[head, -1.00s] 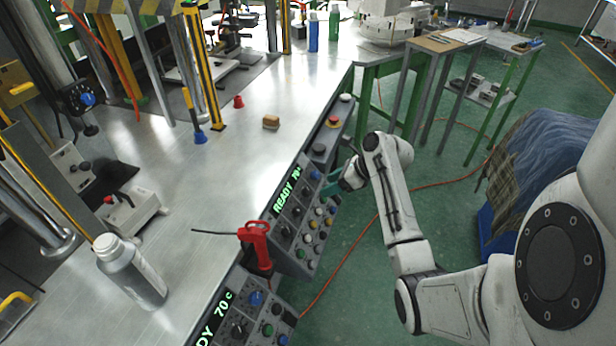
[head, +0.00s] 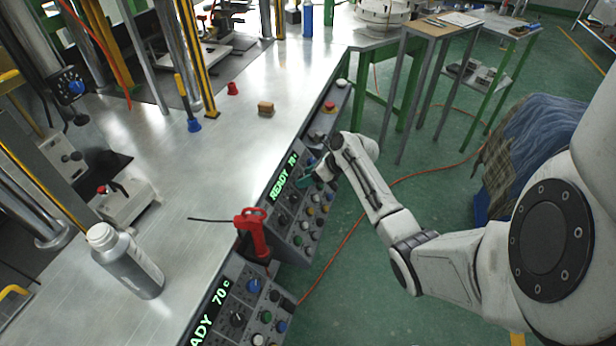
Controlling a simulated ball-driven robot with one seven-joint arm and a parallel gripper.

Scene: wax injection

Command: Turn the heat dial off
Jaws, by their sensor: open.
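The control panel (head: 301,232) on the bench front has a lit green display (head: 283,178) starting with READY. Below the display are dark dials and several coloured buttons, too small to read their labels, so I cannot tell which one is the heat dial. My gripper (head: 310,180) is at the upper right part of this panel, close to its face, and open. It hides some controls there, and I cannot tell whether it touches any. A second panel (head: 250,312) nearer me shows 70 C, with a blue knob (head: 253,287) and a black dial (head: 237,319).
A red hand tool (head: 252,232) hangs at the bench edge between the panels. A grey bottle (head: 126,262) stands on the metal bench (head: 185,240). A red emergency button (head: 329,107) sits farther along the edge. A small table (head: 440,42) stands behind my arm.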

